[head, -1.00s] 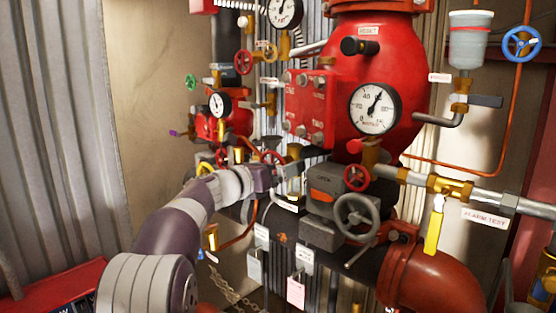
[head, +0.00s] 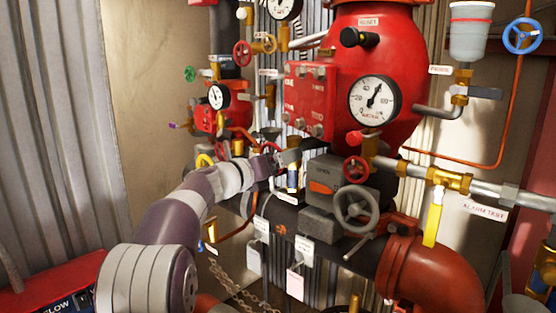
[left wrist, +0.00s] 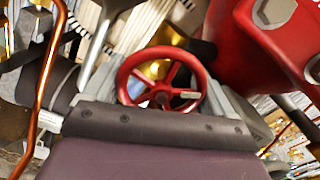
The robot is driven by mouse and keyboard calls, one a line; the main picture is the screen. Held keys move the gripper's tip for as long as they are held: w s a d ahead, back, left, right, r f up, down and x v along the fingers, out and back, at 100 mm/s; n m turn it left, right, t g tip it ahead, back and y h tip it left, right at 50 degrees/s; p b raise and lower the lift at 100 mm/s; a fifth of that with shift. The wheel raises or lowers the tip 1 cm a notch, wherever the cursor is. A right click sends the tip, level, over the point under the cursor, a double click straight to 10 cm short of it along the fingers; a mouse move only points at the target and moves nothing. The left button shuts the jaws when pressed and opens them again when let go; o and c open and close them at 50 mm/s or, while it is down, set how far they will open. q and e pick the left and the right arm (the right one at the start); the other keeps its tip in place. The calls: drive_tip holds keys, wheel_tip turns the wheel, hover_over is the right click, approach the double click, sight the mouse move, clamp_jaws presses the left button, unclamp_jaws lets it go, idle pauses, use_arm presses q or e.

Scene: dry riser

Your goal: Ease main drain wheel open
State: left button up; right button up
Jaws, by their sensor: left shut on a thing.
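A red spoked handwheel (left wrist: 135,84) sits between the two grey fingers of my left gripper (left wrist: 162,72) in the left wrist view. The gripper is shut on this wheel, with a finger at each side of its rim. A brass part shows behind the spokes. In the head view my left gripper (head: 290,158) reaches in from the left, in front of the pipework left of the grey valve box. There the held wheel is mostly hidden by the gripper, and I cannot read a label on it. My right gripper is not in view.
A large red valve body (head: 400,50) with a gauge (head: 374,101) stands to the right. Close by are a grey handwheel (head: 355,208), a small red wheel (head: 356,169) and a yellow lever (head: 433,220). A copper pipe (left wrist: 48,85) runs close left in the wrist view.

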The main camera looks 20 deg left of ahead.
use_arm(q)
drive_tip(key=n, duration=0.3)
drive_tip(key=n+p, duration=0.1)
drive_tip(key=n, duration=0.1)
drive_tip(key=shift+d+r+n, duration=0.15)
drive_tip(key=shift+n, duration=0.25)
drive_tip(key=shift+n+p, duration=0.3)
drive_tip(key=o, duration=0.8)
drive_tip(key=shift+o, duration=0.2)
drive_tip(key=shift+s, duration=0.1)
drive_tip(key=b+v, duration=0.6)
drive_tip(key=v, duration=0.6)
drive_tip(key=shift+s, duration=0.3)
